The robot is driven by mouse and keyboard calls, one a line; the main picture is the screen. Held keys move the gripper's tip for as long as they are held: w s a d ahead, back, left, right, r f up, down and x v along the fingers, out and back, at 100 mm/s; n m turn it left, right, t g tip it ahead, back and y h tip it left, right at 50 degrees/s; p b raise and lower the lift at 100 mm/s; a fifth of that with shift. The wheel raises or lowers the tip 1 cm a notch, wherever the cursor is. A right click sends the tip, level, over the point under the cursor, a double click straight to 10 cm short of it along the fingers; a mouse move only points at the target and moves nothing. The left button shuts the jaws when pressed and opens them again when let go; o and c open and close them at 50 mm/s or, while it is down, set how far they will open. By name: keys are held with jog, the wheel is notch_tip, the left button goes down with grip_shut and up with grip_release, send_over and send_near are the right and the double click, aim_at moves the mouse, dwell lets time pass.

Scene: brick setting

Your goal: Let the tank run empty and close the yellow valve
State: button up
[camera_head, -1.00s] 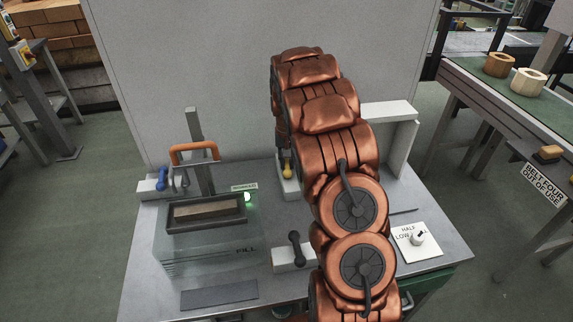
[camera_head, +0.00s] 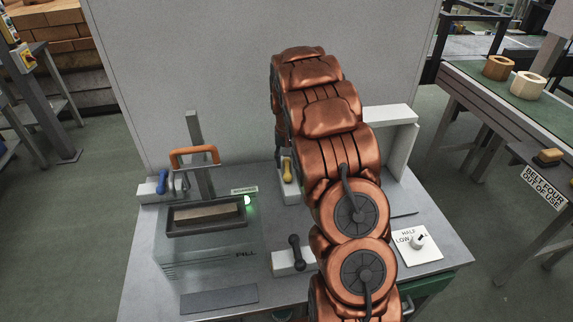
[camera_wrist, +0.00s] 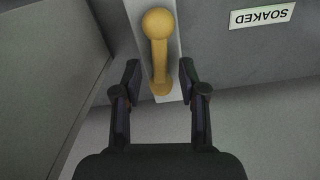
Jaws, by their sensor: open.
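The yellow valve (camera_head: 288,170) has an upright lever on a white block at the back of the bench, partly beside my arm. In the wrist view the yellow lever (camera_wrist: 159,45) points away from my gripper, with its rounded knob at the top. My gripper (camera_wrist: 160,78) is open, its fingers on either side of the lever's lower end with gaps showing. In the head view the gripper is hidden behind my arm. The clear tank (camera_head: 205,255) stands at the left, marked FILL; its water level is hard to tell. A brick (camera_head: 208,213) lies in the dark tray (camera_head: 178,229) above it.
A green lamp (camera_head: 248,201) glows beside the SOAKED label (camera_wrist: 262,16). A blue lever (camera_head: 163,182), an orange handle (camera_head: 194,154) and a black lever (camera_head: 295,243) stand nearby. A dial (camera_head: 418,242) marked HALF and LOW sits right. A grey panel (camera_head: 240,70) closes the back.

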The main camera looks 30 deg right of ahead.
aim_at(286, 166)
notch_tip(286, 166, up, 10)
dwell(0.4)
jog(key=shift+r, duration=0.1)
jog(key=s+a+r+n+g, duration=0.1)
jog(key=s+a+r+n, duration=0.15)
jog(key=s+a, duration=0.65)
jog(key=s+a+r+n, duration=0.1)
jog(key=s+a+r, duration=0.3)
jog(key=s+a, duration=0.5)
jog(key=s+a+f+n, duration=0.1)
jog(key=s+a+f, duration=0.1)
jog(key=s, duration=0.8)
jog(key=s+a+f+n, duration=0.2)
jog(key=s+a, duration=0.2)
jog(key=s, duration=0.7)
jog(key=shift+a+g, duration=0.4)
